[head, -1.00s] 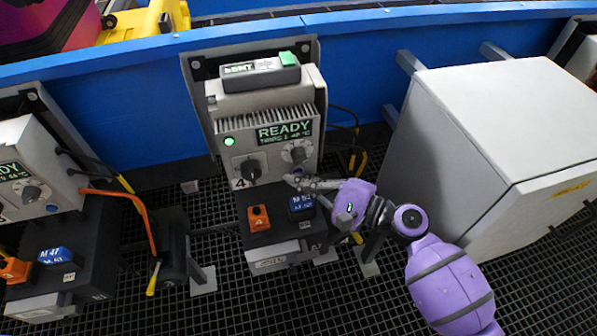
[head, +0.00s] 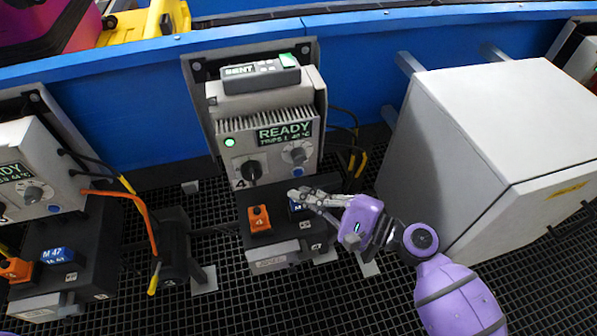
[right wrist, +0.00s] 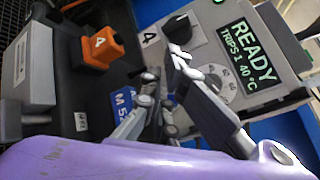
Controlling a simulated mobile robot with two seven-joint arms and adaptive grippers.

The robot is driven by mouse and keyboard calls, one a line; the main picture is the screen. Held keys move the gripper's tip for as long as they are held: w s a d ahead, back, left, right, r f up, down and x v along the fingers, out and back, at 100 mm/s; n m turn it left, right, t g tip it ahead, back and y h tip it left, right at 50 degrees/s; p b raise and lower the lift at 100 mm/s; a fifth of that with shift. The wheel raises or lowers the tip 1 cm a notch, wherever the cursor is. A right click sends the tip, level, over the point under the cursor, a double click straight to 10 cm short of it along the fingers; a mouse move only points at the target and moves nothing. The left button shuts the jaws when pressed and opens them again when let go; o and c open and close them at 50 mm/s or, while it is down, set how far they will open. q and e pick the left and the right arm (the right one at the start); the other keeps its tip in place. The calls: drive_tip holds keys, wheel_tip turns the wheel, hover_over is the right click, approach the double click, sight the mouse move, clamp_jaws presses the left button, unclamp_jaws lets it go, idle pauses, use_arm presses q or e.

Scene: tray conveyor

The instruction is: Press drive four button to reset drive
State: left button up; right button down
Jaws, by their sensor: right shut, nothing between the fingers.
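Drive four (head: 268,150) is the grey finned box in the middle of the head view. It is marked 4, with a lit green lamp (head: 230,142) and a display (head: 284,133) that reads READY and TRIPS 1. Its round blue button (head: 298,171) sits below the grey dial (head: 297,154). My right gripper (head: 296,194) is shut and empty. Its fingertips are just below the button, over the blue M 52 block, and appear apart from the button. In the right wrist view the fingers (right wrist: 163,72) cover part of the drive's front. My left gripper is out of view.
An orange block (head: 260,219) marked 4 stands on the black base left of my fingers. A black knob (head: 251,171) is on the drive's front. A large grey cabinet (head: 500,130) stands to the right. Another drive (head: 40,165) is at the left.

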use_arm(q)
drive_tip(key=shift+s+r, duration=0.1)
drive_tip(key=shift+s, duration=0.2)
use_arm(e)
drive_tip(key=shift+s+d, duration=0.2)
drive_tip(key=shift+s, duration=0.4)
drive_tip(key=shift+s+d, duration=0.2)
drive_tip(key=shift+s, duration=0.4)
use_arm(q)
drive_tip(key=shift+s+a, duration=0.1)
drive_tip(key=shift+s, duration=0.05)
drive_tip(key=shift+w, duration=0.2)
